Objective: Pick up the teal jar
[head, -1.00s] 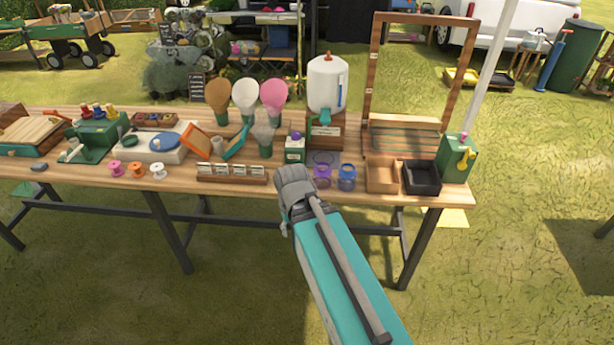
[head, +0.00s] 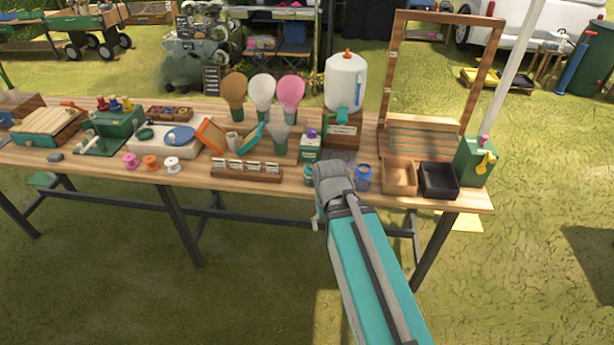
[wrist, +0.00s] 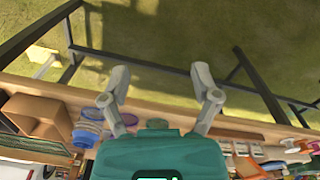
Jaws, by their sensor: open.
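A small teal jar (head: 309,178) stands near the front edge of the wooden table in the head view. It is just left of my arm's grey end, which may cover part of it.
A blue jar (head: 362,177) stands just right of my arm. A wooden tray (head: 399,178) and a black tray (head: 438,181) stand further right. A green-white carton (head: 310,150) stands behind the teal jar. A card rack (head: 246,173) is to the left.

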